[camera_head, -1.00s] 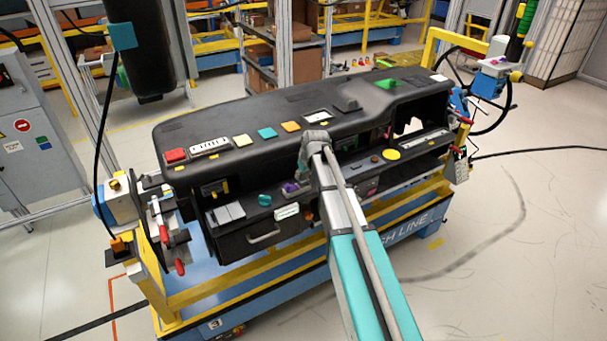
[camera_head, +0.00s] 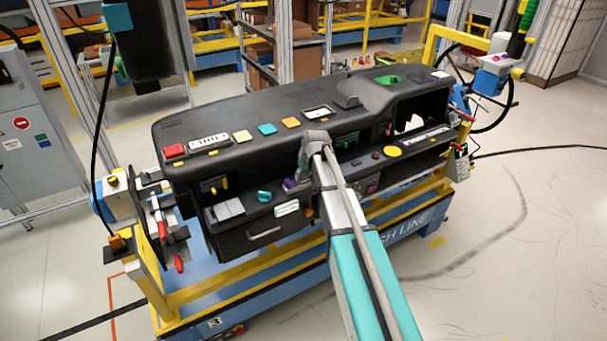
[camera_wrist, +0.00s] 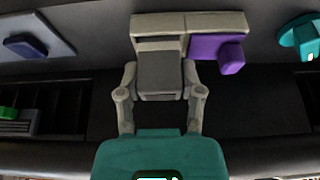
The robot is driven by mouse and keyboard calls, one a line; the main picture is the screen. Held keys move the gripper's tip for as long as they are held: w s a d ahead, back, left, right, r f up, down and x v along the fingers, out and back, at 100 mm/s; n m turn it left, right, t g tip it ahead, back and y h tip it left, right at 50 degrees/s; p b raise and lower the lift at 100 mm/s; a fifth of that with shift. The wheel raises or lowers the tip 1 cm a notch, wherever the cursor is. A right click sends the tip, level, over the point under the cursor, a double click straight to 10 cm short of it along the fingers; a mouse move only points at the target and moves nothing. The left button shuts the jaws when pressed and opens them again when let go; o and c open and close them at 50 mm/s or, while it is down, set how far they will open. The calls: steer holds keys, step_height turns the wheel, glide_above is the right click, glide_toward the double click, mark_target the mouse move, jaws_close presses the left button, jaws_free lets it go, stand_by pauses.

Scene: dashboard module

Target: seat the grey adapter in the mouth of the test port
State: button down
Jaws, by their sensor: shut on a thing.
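The grey adapter (camera_wrist: 160,78) is a dark grey block between the two fingers of my gripper (camera_wrist: 160,72) in the wrist view. The fingers are shut on its sides. A pale beige block (camera_wrist: 215,20) lies just past the adapter, with a purple block (camera_wrist: 212,50) beside it on the right. I cannot tell whether the beige block is the test port, or whether the adapter touches it. In the head view my gripper (camera_head: 314,142) is at the dashboard's open front, and its fingers and the adapter are hidden.
The dashboard module (camera_head: 225,112) rests on a yellow and blue cart (camera_head: 180,290). A teal knob (camera_head: 264,196) and the purple part (camera_head: 290,185) are left of my gripper. The dashboard's upper lip hangs over the lower shelf. A yellow disc (camera_head: 393,151) lies to the right.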

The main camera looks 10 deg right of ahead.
steer(key=shift+f+b, duration=0.6)
steer(key=shift+f, duration=0.05)
steer(key=shift+c, duration=0.8)
jaws_free()
steer(key=shift+r, duration=0.2)
step_height(320, 180, up, 8)
steer(key=p, duration=0.8)
steer(key=shift+r+p, duration=0.2)
steer(key=shift+p, duration=0.2)
steer(key=s+f+m+g+b, duration=0.1)
steer(key=s+f+b, duration=0.3)
steer(key=s, duration=1)
steer(key=s+a+f+m+g+h+b, duration=0.1)
steer(key=s+f+m+g+b, duration=0.1)
steer(key=s, duration=1.3)
step_height(320, 180, down, 3)
steer(key=shift+f+m+g+b, duration=0.2)
steer(key=shift+m+g+b, duration=0.1)
steer(key=shift+g+b, duration=0.55)
steer(key=shift+a, duration=0.1)
